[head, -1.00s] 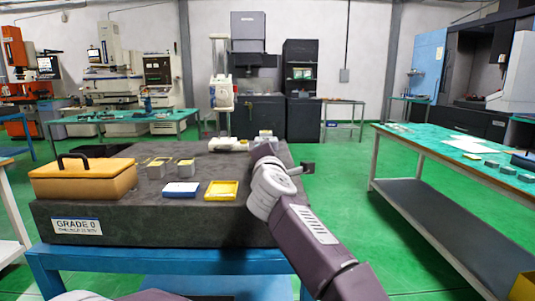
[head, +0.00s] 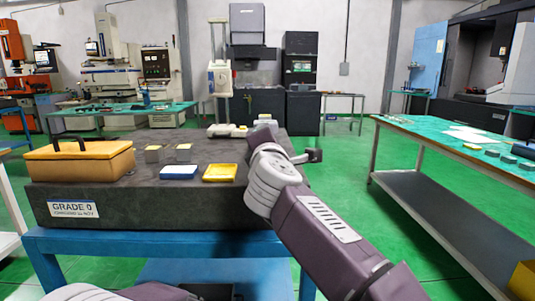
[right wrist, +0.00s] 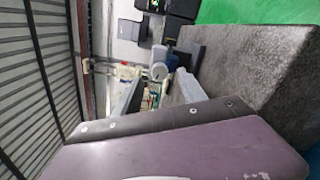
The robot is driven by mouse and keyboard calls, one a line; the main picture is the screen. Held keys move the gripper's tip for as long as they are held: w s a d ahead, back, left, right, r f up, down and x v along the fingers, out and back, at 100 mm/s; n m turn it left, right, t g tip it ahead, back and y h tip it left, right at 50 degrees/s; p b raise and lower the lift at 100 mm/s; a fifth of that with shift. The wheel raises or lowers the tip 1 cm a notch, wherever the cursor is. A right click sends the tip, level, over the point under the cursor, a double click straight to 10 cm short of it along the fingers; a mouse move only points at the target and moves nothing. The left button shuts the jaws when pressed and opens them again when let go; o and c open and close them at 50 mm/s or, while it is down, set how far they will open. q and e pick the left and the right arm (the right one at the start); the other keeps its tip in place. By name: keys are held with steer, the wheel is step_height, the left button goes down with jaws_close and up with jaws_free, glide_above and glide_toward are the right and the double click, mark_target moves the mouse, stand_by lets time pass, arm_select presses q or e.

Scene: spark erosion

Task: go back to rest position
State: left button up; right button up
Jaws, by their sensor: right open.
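My right arm (head: 320,225) reaches up across the right end of the granite plate in the head view. Its gripper (head: 312,156) shows only as a small dark part beyond the pale wrist joint, at the plate's right edge. In the right wrist view the gripper (right wrist: 158,92) has its two grey fingers apart, with no object clearly held between them. The speckled granite plate lies beside it at right. Of my left arm only pale and purple links (head: 85,292) show at the bottom edge; its gripper is out of view.
The granite plate (head: 160,210) carries an orange case (head: 80,162), a blue-and-white box (head: 179,172), a yellow tray (head: 220,173) and small grey blocks (head: 153,154). A green-topped bench (head: 440,143) stands at right. Green floor lies open between them.

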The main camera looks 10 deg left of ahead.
steer(key=v, duration=0.3)
steer(key=shift+s+d+b, duration=0.1)
steer(key=shift+s+b, duration=0.15)
steer(key=shift+b, duration=0.05)
